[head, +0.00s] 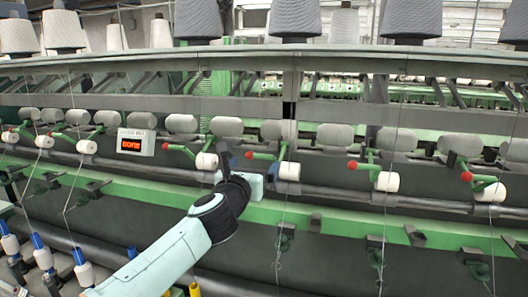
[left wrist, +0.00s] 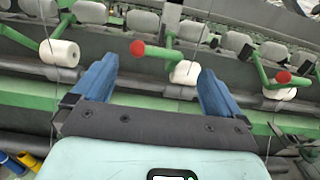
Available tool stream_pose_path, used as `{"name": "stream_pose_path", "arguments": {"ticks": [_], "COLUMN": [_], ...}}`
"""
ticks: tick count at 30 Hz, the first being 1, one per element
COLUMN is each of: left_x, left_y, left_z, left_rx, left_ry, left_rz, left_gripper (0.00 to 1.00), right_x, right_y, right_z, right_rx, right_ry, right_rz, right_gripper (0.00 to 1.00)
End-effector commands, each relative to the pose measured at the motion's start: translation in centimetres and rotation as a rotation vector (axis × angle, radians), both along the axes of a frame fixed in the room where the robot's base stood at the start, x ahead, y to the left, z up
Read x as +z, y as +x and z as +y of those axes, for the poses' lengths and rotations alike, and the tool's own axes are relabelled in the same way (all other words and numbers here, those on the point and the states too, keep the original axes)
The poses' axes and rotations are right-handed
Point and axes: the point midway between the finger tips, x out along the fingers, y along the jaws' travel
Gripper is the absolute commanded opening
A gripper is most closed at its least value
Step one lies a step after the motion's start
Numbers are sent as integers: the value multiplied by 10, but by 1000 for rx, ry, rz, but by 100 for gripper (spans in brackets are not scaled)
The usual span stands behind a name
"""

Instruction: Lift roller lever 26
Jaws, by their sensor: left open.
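Several green roller levers with red ball ends line the machine; no number 26 is readable on any. The lever (head: 265,156) nearest my left gripper (head: 225,155) has its red ball just right of the fingers in the head view. In the left wrist view this lever (left wrist: 165,53) lies ahead, across the space between the blue fingers of my left gripper (left wrist: 157,72). The fingers are wide apart and empty, and I cannot tell whether they touch the lever. A white roll (head: 289,171) sits at its right end. My right gripper is out of view.
Grey rollers (head: 226,126) run in a row above the levers. A small box with a red lit display (head: 131,144) hangs at the left. A long green rail (head: 340,222) runs below. Large yarn cones (head: 295,20) stand on top; bobbins (head: 84,272) stand at the lower left.

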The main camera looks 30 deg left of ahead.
Motion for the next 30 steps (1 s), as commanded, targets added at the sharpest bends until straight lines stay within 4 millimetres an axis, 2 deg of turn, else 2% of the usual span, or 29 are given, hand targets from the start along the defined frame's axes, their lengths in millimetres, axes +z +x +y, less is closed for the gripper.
{"name": "stream_pose_path", "arguments": {"ticks": [1, 6, 12, 18, 26, 29, 30], "left_x": [1, 2, 3, 1, 0, 0, 0], "left_y": [14, 49, 78, 90, 90, 90, 90], "left_z": [3, 12, 19, 22, 22, 22, 22], "left_rx": [0, 1, 1, 1, 1, 1, 1], "left_ry": [0, 0, 2, 3, 3, 3, 3], "left_rz": [2, 2, 0, 2, 2, 2, 2], "left_gripper": [100, 100, 100, 100, 100, 71, 58], "right_x": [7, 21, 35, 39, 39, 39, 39], "right_y": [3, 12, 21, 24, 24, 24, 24], "right_z": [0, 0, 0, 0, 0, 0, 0], "right_rx": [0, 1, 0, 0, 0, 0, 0], "right_ry": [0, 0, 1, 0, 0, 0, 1], "right_rz": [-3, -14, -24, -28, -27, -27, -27], "right_gripper": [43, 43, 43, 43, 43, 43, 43]}}
